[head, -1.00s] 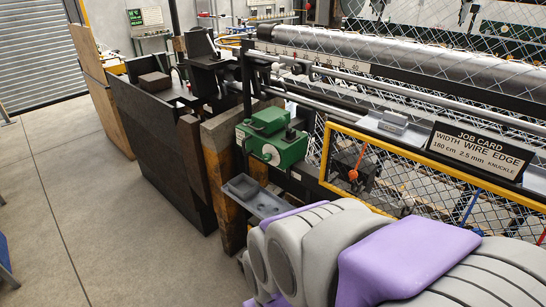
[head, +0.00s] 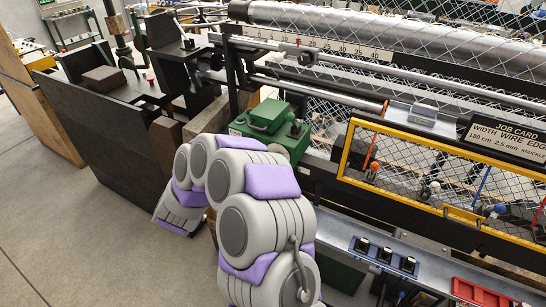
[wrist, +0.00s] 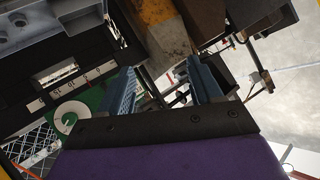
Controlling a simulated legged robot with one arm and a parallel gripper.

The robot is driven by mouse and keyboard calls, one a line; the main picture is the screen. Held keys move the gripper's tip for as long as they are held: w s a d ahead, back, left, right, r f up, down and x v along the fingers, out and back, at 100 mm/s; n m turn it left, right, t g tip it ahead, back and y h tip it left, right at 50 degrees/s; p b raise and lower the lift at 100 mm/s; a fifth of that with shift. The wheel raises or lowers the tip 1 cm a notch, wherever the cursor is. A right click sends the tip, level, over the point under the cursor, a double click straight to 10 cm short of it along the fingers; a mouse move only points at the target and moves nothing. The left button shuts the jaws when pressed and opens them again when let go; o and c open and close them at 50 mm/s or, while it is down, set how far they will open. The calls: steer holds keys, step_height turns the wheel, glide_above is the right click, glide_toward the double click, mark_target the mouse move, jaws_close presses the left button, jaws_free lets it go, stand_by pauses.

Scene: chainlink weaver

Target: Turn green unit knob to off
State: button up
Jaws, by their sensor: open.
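The green unit (head: 268,118) is a box with a raised block on top, mounted at the left end of the machine frame. My arm stands in front of it in the head view and hides its front face. In the wrist view the unit's green face (wrist: 92,101) shows at left, with a pale round knob (wrist: 67,121) on it. My gripper (wrist: 160,70) is open, its two blue-grey fingers apart with nothing held. The knob lies left of the left finger, outside the jaws.
A yellow-framed mesh guard (head: 440,170) stands right of the unit. A low shelf (head: 345,232) with a blue switch holder (head: 383,257) and a red tray (head: 478,293) lies below. A dark panel (head: 100,130) stands at left. Grey floor (head: 50,225) is clear at lower left.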

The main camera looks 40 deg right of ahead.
steer(key=s+d+f+m+g+h+p, duration=0.1)
steer(key=s+d+f+m+g+h, duration=0.1)
steer(key=s+d+h, duration=0.5)
steer(key=s+d+f+m+g+h+p, duration=0.1)
steer(key=s+d+g+h, duration=0.25)
steer(key=d, duration=0.55)
steer(key=shift+t+h, duration=0.35)
steer(key=shift+h, duration=0.1)
steer(key=x, duration=1.7)
steer(key=shift+s+d+f, duration=0.25)
steer(key=shift+f, duration=0.05)
steer(key=c, duration=1.1)
